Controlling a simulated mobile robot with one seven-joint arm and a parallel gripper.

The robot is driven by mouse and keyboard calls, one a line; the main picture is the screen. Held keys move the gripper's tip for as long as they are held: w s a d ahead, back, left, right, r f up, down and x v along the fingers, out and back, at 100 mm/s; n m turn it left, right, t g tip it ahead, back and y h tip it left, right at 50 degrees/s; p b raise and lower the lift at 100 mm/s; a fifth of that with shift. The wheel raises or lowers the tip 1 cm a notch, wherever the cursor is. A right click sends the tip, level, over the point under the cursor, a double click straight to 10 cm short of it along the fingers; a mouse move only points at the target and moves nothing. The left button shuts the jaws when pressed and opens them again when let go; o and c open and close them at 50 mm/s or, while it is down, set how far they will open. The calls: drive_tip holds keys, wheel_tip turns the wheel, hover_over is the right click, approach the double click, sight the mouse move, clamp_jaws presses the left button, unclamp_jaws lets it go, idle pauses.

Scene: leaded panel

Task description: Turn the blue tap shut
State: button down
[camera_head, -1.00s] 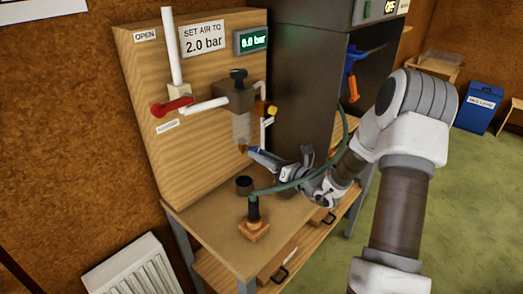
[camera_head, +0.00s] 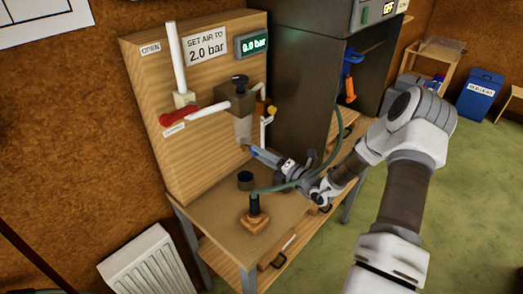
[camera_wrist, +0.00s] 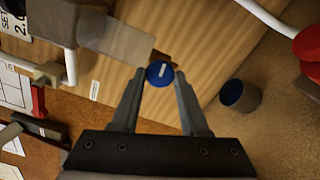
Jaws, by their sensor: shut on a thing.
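The blue tap (camera_wrist: 160,73) is a small round knob with a white line on its face, in the middle of the wrist view. It sits between the fingertips of my gripper (camera_wrist: 160,76), which is shut on it. In the head view my gripper (camera_head: 254,151) reaches from the right to just under the clear bowl (camera_head: 243,130) of the filter unit. A brown outlet shows at the bowl's lower end. The tap itself is mostly hidden by the fingers there.
A wooden panel (camera_head: 165,165) carries a red-handled valve (camera_head: 180,115), white pipes and a 0.0 bar display (camera_head: 251,41). A dark cup (camera_head: 245,181) stands on the bench (camera_head: 210,215) below. A green hose (camera_head: 300,184) loops past my arm from a fitting (camera_head: 255,212).

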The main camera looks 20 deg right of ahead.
drive_tip(key=shift+m+p, duration=0.35)
drive_tip(key=shift+m, duration=0.25)
drive_tip(key=shift+c, duration=2.2)
unclamp_jaws()
drive_tip(key=b+v, duration=0.2)
drive_tip(key=v, duration=1.5)
drive_tip(key=shift+s+b, duration=0.25)
drive_tip(key=shift+b, duration=0.15)
